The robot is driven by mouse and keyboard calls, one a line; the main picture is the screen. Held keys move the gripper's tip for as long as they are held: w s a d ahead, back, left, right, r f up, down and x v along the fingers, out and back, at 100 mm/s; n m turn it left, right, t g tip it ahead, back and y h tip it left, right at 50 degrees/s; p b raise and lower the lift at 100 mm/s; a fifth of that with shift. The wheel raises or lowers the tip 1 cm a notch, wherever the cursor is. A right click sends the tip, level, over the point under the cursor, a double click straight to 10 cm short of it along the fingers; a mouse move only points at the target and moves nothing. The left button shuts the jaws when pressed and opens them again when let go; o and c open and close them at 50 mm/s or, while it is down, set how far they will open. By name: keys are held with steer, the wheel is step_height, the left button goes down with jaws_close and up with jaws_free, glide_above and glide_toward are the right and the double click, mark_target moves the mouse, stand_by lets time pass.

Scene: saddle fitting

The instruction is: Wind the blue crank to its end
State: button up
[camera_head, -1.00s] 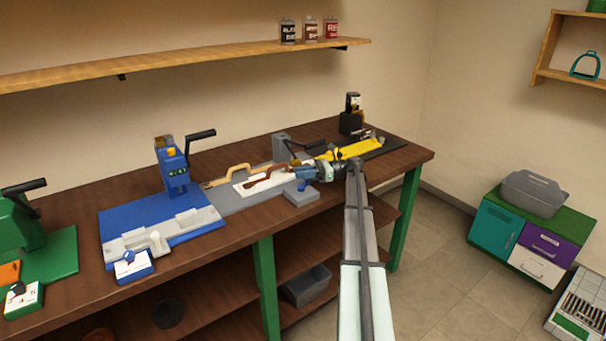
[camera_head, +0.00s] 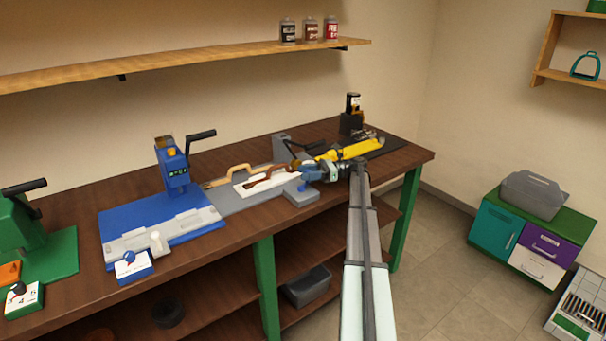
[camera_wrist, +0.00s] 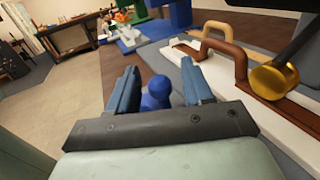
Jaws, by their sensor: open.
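A blue round-topped knob, seemingly the blue crank's grip (camera_wrist: 155,92), stands between my open fingers in the wrist view. Room shows beside it, and I cannot tell whether either finger touches it. In the head view the blue knob (camera_head: 302,187) sits on a small grey block at the front of the bench. My gripper (camera_head: 306,173) is low over that block, reaching in from the right. It also shows in the wrist view (camera_wrist: 148,88), with its blue-grey fingers apart. The crank's arm and pivot are hidden from me.
A brown handle (camera_wrist: 222,62) on a white strip and a gold cylinder (camera_wrist: 274,78) are close to the right of my fingers. A yellow piece (camera_head: 350,150) lies beyond my gripper. A blue press (camera_head: 172,165) stands to the left.

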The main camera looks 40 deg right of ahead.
steer(key=v, duration=0.9)
steer(key=shift+d, duration=0.25)
steer(key=shift+s+d, duration=0.2)
steer(key=shift+d, duration=0.15)
steer(key=shift+s+f, duration=0.1)
steer(key=shift+s, duration=0.1)
steer(key=s+a+m+t+h, duration=0.5)
steer(key=s+a, duration=0.5)
steer(key=a, duration=0.4)
steer(key=w+d+m+t+h, duration=0.3)
steer(key=d+m+t+h, duration=0.25)
steer(key=d+h, duration=0.2)
steer(key=x, duration=1.3)
steer(key=shift+w+a+f, duration=0.1)
steer(key=shift+w+a, duration=0.1)
steer(key=shift+w, duration=0.05)
steer(key=shift+c, duration=0.4)
